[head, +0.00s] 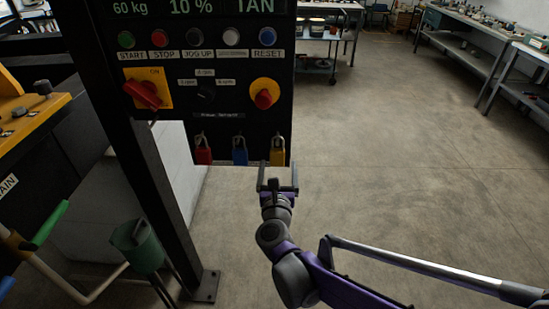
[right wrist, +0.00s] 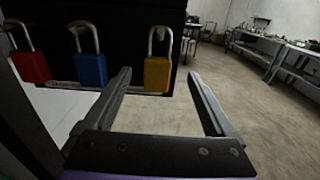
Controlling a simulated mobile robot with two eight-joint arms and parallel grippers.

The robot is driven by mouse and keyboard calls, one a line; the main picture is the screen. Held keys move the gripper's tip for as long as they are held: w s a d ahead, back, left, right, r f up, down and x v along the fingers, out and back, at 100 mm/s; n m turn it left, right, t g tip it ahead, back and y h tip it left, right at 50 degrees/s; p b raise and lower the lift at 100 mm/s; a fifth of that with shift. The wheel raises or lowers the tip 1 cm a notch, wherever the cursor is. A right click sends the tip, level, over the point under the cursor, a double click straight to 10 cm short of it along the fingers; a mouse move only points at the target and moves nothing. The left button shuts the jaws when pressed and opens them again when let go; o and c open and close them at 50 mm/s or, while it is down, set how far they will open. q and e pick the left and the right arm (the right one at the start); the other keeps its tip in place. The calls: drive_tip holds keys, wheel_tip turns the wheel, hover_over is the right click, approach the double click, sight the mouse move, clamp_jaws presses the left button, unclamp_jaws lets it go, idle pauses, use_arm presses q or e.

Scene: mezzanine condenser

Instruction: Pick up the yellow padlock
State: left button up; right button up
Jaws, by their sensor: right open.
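The yellow padlock (head: 277,152) hangs by its shackle at the lower right corner of the black control panel, right of a blue padlock (head: 240,152) and a red padlock (head: 203,151). In the right wrist view the yellow padlock (right wrist: 157,74) appears between and beyond the fingertips, with its metal shackle above. My right gripper (head: 278,178) is open and empty. In the head view its fingertips reach up to the padlock's lower part; I cannot tell whether they touch it. It also shows in the right wrist view (right wrist: 160,76). My left gripper is not in view.
The black panel (head: 222,90) carries buttons, a red-and-yellow switch (head: 146,92) and a round red knob (head: 264,95). A black post (head: 150,190) stands left. The floor (head: 420,180) to the right is clear, with workbenches (head: 480,25) farther back.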

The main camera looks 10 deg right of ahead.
sight(277, 155)
drive_tip(key=x, duration=0.7)
drive_tip(key=shift+w+f+p, duration=0.25)
drive_tip(key=shift+f+p, duration=0.05)
drive_tip(key=shift+a, duration=0.1)
clamp_jaws()
